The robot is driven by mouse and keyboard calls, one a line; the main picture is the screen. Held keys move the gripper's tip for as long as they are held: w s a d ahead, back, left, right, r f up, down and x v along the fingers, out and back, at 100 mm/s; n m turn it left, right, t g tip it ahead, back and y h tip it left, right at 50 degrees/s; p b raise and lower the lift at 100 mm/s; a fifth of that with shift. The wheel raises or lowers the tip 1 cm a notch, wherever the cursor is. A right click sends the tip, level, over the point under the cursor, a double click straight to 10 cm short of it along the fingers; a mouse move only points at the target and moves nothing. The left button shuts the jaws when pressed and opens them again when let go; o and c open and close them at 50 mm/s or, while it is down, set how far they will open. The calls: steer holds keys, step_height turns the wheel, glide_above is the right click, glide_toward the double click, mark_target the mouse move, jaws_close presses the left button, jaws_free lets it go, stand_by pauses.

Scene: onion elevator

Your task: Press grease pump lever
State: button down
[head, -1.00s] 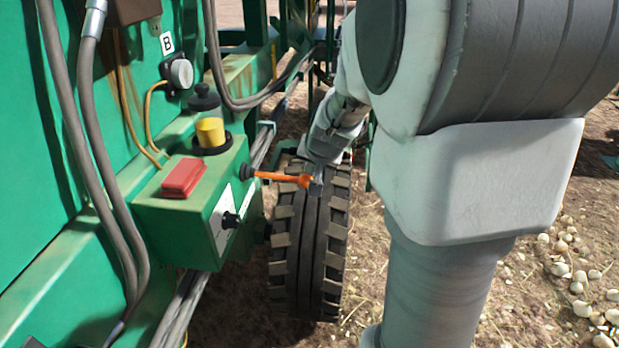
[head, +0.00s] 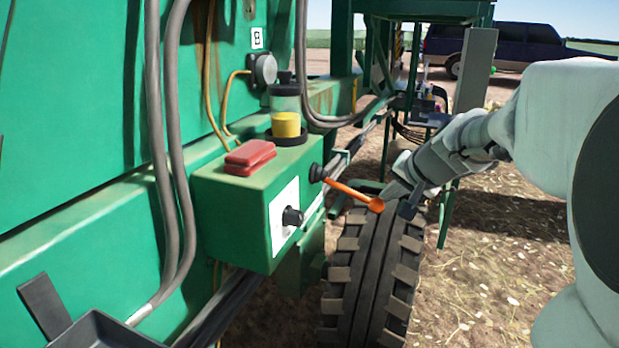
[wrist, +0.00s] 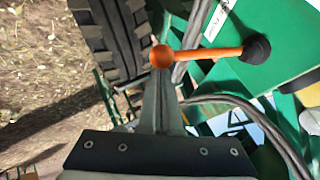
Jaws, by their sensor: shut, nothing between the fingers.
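The grease pump lever (head: 350,192) is an orange rod with a ball end and a black pivot boot. It sticks out from the right side of the green pump box (head: 235,215) and slopes down to the right in the head view. My gripper (head: 398,198) is shut and empty, just right of the ball end. In the wrist view the lever (wrist: 210,53) lies crosswise and my shut fingertips (wrist: 162,75) are right at its ball. I cannot tell whether they touch.
The box carries a red cover (head: 250,157), a yellow-filled reservoir (head: 286,124) and a black knob (head: 292,216). A large tyre (head: 370,270) stands below the lever. Grey hoses (head: 165,150) hang at the left. Open ground (head: 490,260) lies to the right.

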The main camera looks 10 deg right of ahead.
steer(key=shift+w+a+f+b, duration=0.1)
steer(key=shift+a+f+b, duration=0.1)
steer(key=shift+f+b, duration=1.7)
steer(key=shift+a+r+b, duration=0.1)
steer(key=shift+b, duration=0.45)
steer(key=shift+y, duration=0.3)
